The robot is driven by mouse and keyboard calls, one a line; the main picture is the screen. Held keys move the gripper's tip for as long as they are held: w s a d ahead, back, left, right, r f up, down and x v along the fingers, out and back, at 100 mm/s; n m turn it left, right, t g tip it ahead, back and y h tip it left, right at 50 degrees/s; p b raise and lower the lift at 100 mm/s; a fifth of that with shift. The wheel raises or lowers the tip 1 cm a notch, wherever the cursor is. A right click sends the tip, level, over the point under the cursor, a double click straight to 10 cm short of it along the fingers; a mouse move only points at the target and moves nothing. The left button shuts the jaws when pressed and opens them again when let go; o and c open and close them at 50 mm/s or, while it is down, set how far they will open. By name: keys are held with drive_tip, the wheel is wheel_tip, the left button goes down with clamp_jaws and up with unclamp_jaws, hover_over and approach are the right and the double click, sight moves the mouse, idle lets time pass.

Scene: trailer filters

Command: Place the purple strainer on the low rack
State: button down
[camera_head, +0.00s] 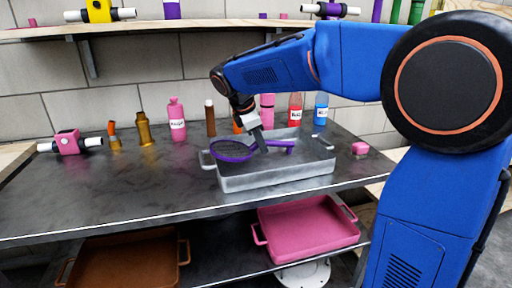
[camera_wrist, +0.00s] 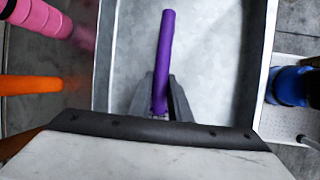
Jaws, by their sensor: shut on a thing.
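The purple strainer (camera_head: 233,151) has a round hoop at the left and a handle reaching right, over the grey metal tray (camera_head: 275,181) on the table. My gripper (camera_head: 262,146) points down into the tray area and is shut on the strainer's handle. In the wrist view the purple handle (camera_wrist: 165,60) runs up between the two dark fingers (camera_wrist: 162,100), and the hoop is out of that view. I cannot tell whether the strainer touches the tray. The low rack (camera_head: 230,262) under the table holds a brown tray (camera_head: 125,262) and a pink tray (camera_head: 308,236).
Several bottles stand behind the grey tray, including a pink one (camera_head: 177,118), a red one (camera_head: 295,108) and a blue one (camera_head: 321,108). A wooden shelf (camera_head: 190,29) runs above. The table's left front is clear.

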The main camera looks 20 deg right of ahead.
wheel_tip(320, 180, up, 9)
drive_tip(key=shift+r, duration=0.2)
idle(0.4)
